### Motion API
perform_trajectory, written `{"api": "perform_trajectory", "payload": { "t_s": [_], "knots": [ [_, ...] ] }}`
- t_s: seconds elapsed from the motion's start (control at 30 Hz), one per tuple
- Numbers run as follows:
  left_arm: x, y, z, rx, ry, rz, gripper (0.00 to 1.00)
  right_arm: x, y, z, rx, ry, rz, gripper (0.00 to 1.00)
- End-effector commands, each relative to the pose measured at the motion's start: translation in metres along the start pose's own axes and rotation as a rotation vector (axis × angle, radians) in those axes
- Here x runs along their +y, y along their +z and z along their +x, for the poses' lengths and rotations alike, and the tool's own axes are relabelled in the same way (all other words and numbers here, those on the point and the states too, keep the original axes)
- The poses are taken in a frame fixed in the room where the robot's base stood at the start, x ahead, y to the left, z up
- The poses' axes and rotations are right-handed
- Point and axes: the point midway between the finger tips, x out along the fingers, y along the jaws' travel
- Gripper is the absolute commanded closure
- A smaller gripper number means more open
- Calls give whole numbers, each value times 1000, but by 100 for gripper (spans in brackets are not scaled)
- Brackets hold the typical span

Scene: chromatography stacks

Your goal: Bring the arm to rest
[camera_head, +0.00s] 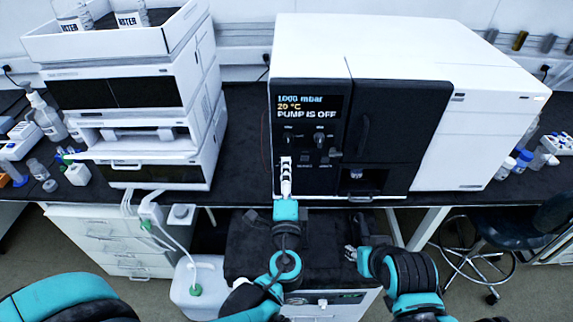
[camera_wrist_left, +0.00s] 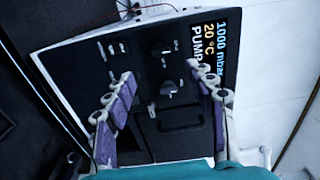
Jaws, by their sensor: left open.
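My left gripper (camera_head: 286,172) reaches up in front of the black control panel (camera_head: 306,110) of the white instrument (camera_head: 410,60). The left wrist view shows the left gripper (camera_wrist_left: 161,74) open, its two purple-padded fingers apart with nothing between them. Dark knobs (camera_wrist_left: 170,88) on the panel show beyond the gap; whether a finger touches the panel I cannot tell.
A stack of white modules (camera_head: 205,125) stands on the left, with a tray of bottles (camera_head: 120,42) on top. Small bottles (camera_head: 75,172) stand left of it. A white jug (camera_head: 197,290) with tubing is below the bench. A stool (camera_head: 480,240) stands at right.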

Motion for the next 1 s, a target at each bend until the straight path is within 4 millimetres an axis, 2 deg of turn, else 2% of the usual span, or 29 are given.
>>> {"api": "perform_trajectory", "payload": {
  "t_s": [0.17,0.27,0.37,0.43,0.5,0.6,0.7,0.83,1.0],
  "knots": [
    [0,1,0,-3,2,-3,45,0,0,0,0,0,0,60],
    [1,17,2,-38,31,-44,45,0,0,0,0,0,0,60],
    [8,56,2,-130,111,-162,45,0,0,0,0,0,0,60],
    [16,94,-4,-225,193,-291,45,0,0,0,0,0,0,60],
    [29,131,-19,-332,284,-446,45,0,0,0,0,0,0,60],
    [48,170,-50,-474,409,-679,45,0,0,0,0,0,0,60],
    [64,190,-87,-593,522,-913,45,0,0,0,0,0,0,60],
    [77,192,-128,-692,634,-1175,45,0,0,0,0,0,0,60],
    [80,181,-157,-741,713,-1380,45,0,0,0,0,0,0,60]
  ]
}}
